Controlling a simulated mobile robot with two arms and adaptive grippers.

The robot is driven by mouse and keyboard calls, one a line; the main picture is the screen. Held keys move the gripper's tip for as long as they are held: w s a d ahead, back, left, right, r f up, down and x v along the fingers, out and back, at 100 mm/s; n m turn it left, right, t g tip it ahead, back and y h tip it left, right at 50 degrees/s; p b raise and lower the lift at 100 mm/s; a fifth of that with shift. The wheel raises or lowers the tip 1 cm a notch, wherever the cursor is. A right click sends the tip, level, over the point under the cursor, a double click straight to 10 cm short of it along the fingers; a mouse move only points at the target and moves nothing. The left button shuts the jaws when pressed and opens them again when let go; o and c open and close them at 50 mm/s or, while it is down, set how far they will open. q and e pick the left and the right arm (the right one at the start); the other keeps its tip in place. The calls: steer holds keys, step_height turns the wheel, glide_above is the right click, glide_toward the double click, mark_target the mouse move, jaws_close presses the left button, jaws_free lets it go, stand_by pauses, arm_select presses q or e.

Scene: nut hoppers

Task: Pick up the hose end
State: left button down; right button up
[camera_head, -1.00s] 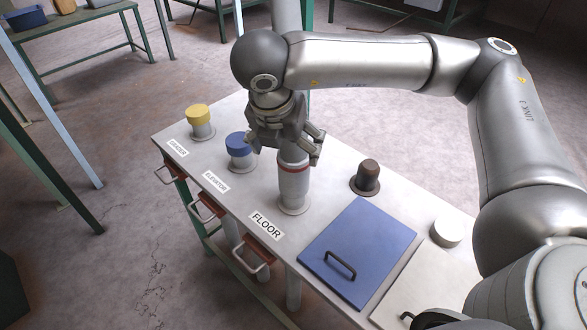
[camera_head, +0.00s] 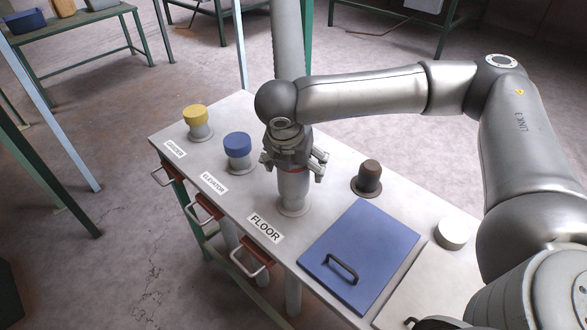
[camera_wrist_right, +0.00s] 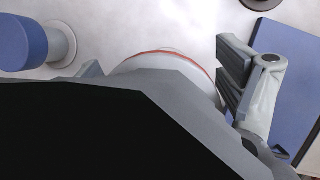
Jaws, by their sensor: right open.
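The hose end (camera_head: 293,187) is a grey cuff standing upright in the round port behind the FLOOR label. In the right wrist view the cuff (camera_wrist_right: 172,62) shows a thin red ring and is partly hidden by my gripper. A thick grey hose (camera_head: 288,40) runs upward behind my arm; its join to the cuff is hidden. My right gripper (camera_head: 295,166) is open, pointing down, with its fingers around the top of the cuff. One finger is beside the cuff in the wrist view; contact cannot be told. My left gripper is not in view.
The white table holds a yellow-capped port (camera_head: 196,116), a blue-capped port (camera_head: 238,147), a dark brown cap (camera_head: 369,177), a blue hatch with a handle (camera_head: 362,250) and a pale round cap (camera_head: 452,234). Red-brown handles (camera_head: 250,260) line the front edge.

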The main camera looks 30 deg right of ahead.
steer(key=c, duration=1.3)
steer(key=shift+o, duration=0.2)
steer(key=shift+r, duration=0.1)
